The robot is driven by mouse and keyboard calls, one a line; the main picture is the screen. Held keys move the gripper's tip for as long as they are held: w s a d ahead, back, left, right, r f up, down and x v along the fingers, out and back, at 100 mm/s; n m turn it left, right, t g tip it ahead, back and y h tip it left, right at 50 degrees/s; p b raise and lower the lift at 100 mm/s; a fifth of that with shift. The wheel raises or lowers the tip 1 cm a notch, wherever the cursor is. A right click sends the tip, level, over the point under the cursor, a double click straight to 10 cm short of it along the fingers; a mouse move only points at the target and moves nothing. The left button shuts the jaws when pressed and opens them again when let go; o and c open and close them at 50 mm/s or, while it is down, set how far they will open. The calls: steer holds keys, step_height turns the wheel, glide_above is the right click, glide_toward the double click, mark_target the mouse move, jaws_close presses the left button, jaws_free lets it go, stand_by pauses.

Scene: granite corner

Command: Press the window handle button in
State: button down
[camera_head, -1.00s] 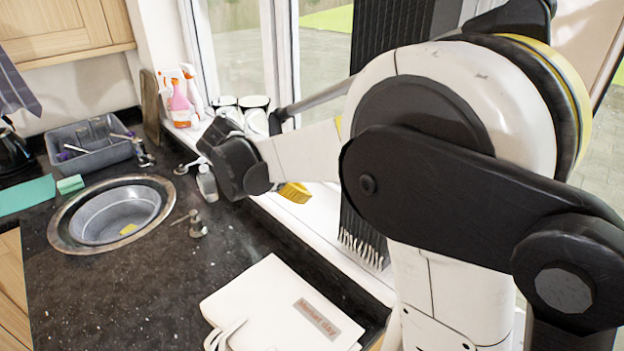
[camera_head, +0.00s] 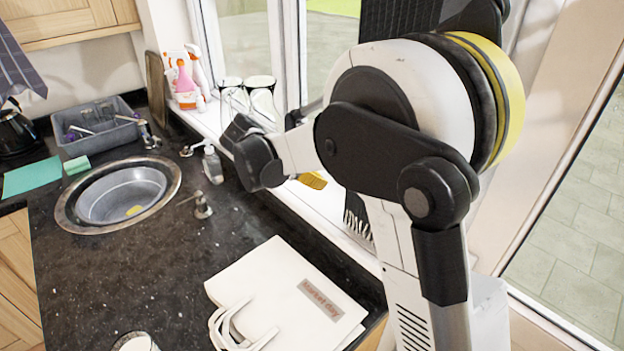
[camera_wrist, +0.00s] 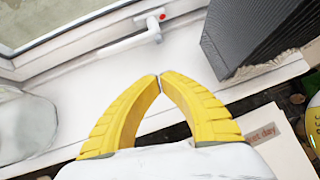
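The white window handle (camera_wrist: 115,48) lies along the lower window frame in the wrist view. A small red button (camera_wrist: 162,17) sits on the base at its right end. My gripper (camera_wrist: 159,77) has two yellow fingers whose tips meet, with nothing seen between them. The fingertips appear below the handle base in the picture, apart from the button. In the head view a yellow finger of my gripper (camera_head: 314,180) shows over the white windowsill; my arm covers much of the window there, and I cannot make out the handle.
A dark ribbed panel (camera_wrist: 245,35) stands right of the handle.

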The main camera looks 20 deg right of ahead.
steer(key=b+x, duration=0.1)
steer(key=x, duration=0.3)
steer(key=d, duration=0.3)
steer(key=shift+w+d+f+b, duration=0.2)
steer(key=shift+w+b, duration=0.1)
steer(key=shift+b, duration=0.05)
steer(key=shift+w+d, duration=0.1)
steer(key=shift+d, duration=0.3)
steer(key=shift+r, duration=0.1)
